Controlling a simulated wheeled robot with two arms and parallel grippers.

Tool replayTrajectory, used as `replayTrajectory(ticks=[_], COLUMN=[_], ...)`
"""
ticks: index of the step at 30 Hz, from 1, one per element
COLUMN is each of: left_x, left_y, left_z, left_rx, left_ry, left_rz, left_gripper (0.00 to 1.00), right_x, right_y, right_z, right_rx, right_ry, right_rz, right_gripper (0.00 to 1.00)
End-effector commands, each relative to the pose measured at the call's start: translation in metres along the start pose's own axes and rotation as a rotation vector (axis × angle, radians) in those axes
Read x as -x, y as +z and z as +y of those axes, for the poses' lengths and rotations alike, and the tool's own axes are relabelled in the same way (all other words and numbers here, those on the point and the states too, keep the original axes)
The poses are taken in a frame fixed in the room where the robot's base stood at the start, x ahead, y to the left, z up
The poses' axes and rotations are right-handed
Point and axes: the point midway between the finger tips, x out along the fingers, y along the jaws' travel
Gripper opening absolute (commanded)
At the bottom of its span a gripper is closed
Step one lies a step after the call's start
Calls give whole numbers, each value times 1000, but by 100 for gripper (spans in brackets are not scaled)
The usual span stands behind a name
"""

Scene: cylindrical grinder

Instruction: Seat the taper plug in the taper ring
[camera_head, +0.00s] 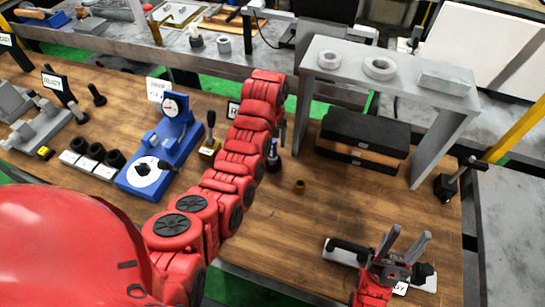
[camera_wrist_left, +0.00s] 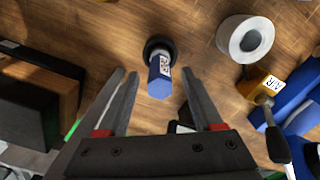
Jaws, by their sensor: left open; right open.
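A blue-handled piece with a label and a dark round foot, apparently the taper plug (camera_wrist_left: 160,78), stands upright on the table; it also shows beside my red left arm in the head view (camera_head: 273,160). My left gripper (camera_wrist_left: 158,76) is open above it, with a finger to each side and a gap to both. A thick grey ring, apparently the taper ring (camera_wrist_left: 232,40), lies on the table right of the plug in the wrist view; my arm seems to hide it in the head view. My right gripper (camera_head: 402,246) is open and empty at the lower right.
A yellow AIR valve (camera_wrist_left: 262,85) and a blue dial stand (camera_head: 165,150) are near the ring. A small brass bush (camera_head: 299,186) lies right of the plug. The front middle is clear.

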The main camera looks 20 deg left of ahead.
Motion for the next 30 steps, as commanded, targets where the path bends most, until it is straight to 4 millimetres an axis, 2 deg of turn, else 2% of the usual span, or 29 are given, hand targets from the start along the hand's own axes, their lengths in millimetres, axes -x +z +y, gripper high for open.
replayTrajectory(ticks=[1, 6, 13, 21, 23, 30], left_x=[-1, -22, -43, -46, -46, -46], left_y=[2, 3, 2, 1, 1, 1], left_z=[-1, -1, 0, 0, 0, 0], left_rx=[0, 0, 0, 1, 1, 1], left_ry=[-3, -3, -2, -1, -1, -1], left_rz=[-6, -8, -6, -4, -4, -3], left_gripper=[68, 68, 68, 68, 58, 15], right_x=[-10, -28, -32, -32, -32, -32], right_y=[-2, -5, -6, -6, -6, -5], right_z=[0, 1, 2, 2, 2, 2], right_rx=[0, 0, 0, 0, 0, 0], right_ry=[0, 0, 0, 0, 0, 0], right_rz=[0, 1, 1, 0, 0, 0], right_gripper=[50, 50, 50, 50, 50, 50])
